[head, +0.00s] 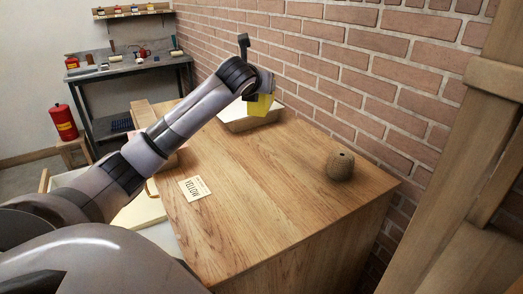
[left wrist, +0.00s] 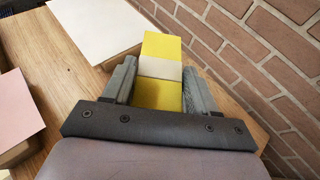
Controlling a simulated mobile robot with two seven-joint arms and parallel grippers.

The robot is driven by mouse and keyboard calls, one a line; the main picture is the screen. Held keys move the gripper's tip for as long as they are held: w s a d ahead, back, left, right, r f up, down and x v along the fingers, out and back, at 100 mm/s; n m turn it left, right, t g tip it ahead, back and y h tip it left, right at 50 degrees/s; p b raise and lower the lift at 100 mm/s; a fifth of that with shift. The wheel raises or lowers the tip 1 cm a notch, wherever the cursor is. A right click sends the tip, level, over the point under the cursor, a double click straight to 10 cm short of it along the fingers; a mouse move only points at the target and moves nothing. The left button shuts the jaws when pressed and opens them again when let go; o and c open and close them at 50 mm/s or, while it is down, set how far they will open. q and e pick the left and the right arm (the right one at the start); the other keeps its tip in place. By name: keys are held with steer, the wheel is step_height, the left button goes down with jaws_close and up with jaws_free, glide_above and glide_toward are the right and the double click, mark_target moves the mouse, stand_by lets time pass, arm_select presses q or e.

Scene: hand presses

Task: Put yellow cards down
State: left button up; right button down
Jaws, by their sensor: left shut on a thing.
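My left gripper (head: 258,97) is in the head view, above the far part of the wooden table (head: 240,205). It is shut on the yellow cards (head: 262,106). In the left wrist view, the yellow cards (left wrist: 163,47) have a pale band around their middle and sit between the two fingers (left wrist: 159,85). A flat card lettered YELLOW (head: 195,188) lies on the table's near left part, well apart from the gripper. My right gripper is not in view.
A white-topped pale stack or tray (head: 236,124) is below the gripper by the brick wall; I cannot tell which. A pink sheet (left wrist: 17,108) lies left in the wrist view. A brown twine ball (head: 340,165) sits at the table's right. The table's middle is clear.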

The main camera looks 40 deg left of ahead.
arm_select(q)
step_height(320, 180, down, 18)
steer(key=shift+r+b, duration=0.1)
steer(key=shift+b, duration=0.6)
steer(key=o, duration=1.3)
steer(key=shift+s, duration=0.1)
steer(key=v, duration=1.2)
steer(key=shift+p, duration=0.3)
